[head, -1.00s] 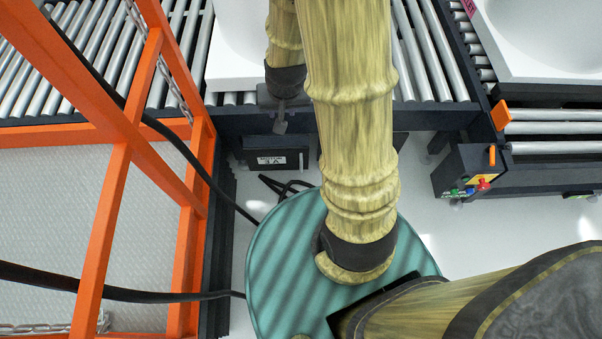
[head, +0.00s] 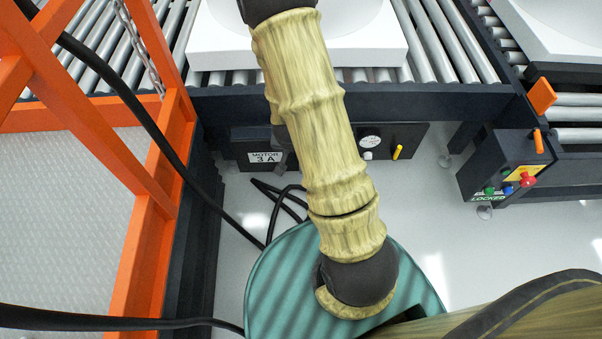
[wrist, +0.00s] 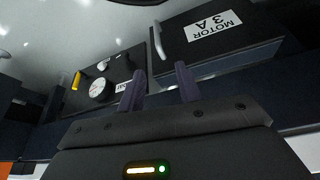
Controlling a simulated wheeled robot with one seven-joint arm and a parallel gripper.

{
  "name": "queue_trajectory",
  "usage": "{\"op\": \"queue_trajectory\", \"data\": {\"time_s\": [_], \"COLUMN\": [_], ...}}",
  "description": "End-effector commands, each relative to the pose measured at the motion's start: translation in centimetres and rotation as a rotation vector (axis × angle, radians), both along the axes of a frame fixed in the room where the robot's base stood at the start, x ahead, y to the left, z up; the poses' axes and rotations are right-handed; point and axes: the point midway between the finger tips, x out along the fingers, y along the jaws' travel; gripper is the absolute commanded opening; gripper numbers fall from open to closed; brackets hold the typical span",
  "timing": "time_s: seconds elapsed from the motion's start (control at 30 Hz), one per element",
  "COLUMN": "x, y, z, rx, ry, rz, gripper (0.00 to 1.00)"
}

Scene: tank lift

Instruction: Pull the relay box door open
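A dark box labelled MOTOR 3 A (head: 264,157) hangs under the conveyor in the head view, partly behind my arm. The MOTOR 3 A box is at the upper right in the wrist view (wrist: 228,38). Beside it is a dark panel (wrist: 115,72) with a round white dial and a yellow lever. I cannot tell for certain which part is the relay box door. My gripper (wrist: 160,88) is open, with nothing between its two fingers. In the head view my arm mostly hides it.
An orange frame (head: 150,215) with black cables stands on the left. The roller conveyor (head: 432,45) carries a white basin (head: 375,38) above the boxes. A control box (head: 500,170) with coloured buttons is on the right. Clear floor (head: 430,210) lies between.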

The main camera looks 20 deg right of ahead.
Motion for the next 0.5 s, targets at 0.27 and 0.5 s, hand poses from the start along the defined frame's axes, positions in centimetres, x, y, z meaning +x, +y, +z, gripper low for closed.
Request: {"op": "queue_trajectory", "data": {"time_s": [0.27,0.5], "x": [0.09,0.10], "y": [-0.46,-0.47], "z": [-2.27,-2.34], "rx": [-0.013,-0.011], "ry": [-0.006,-0.006], "rz": [-0.019,-0.019], "gripper": [0.34,0.34]}}
